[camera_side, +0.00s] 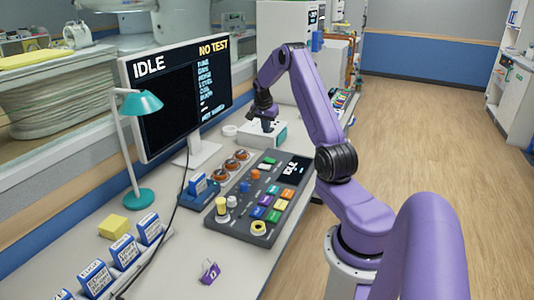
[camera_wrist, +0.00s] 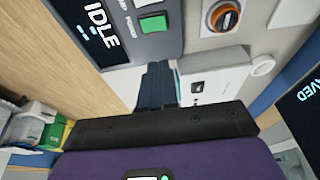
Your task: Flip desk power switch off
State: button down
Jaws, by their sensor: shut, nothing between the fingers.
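A white box (camera_side: 274,136) stands on the desk behind the button console. In the wrist view, the white box (camera_wrist: 215,82) shows a small dark switch (camera_wrist: 197,87) on its top; which way the switch is set is too small to tell. My gripper (camera_side: 265,118) is shut and empty, pointing down over the white box. In the wrist view, my gripper's fingers (camera_wrist: 157,88) lie together just left of the switch and hide part of the box. I cannot tell whether the fingertips touch it.
The console (camera_side: 262,198) with coloured buttons and an "IDLE" display is in front of the box. A monitor (camera_side: 176,92) reads "IDLE" and "NO TEST". Several orange-topped knobs (camera_side: 232,166) stand between them. A teal lamp (camera_side: 140,195) is at left. The floor at right is clear.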

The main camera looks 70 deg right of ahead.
send_over(270, 159)
jog(key=a, duration=0.1)
jog(key=f, duration=1.1)
jog(key=shift+w+a+f, duration=0.15)
jog(key=shift+w+f, duration=0.2)
jog(key=shift+f, duration=0.05)
jog(key=shift+w+f, duration=0.1)
jog(key=shift+f, duration=0.55)
jog(key=shift+w+f, duration=0.2)
jog(key=shift+f, duration=0.2)
jog(key=shift+s, duration=0.2)
jog(key=shift+s+r, duration=0.2)
jog(key=shift+s, duration=0.4)
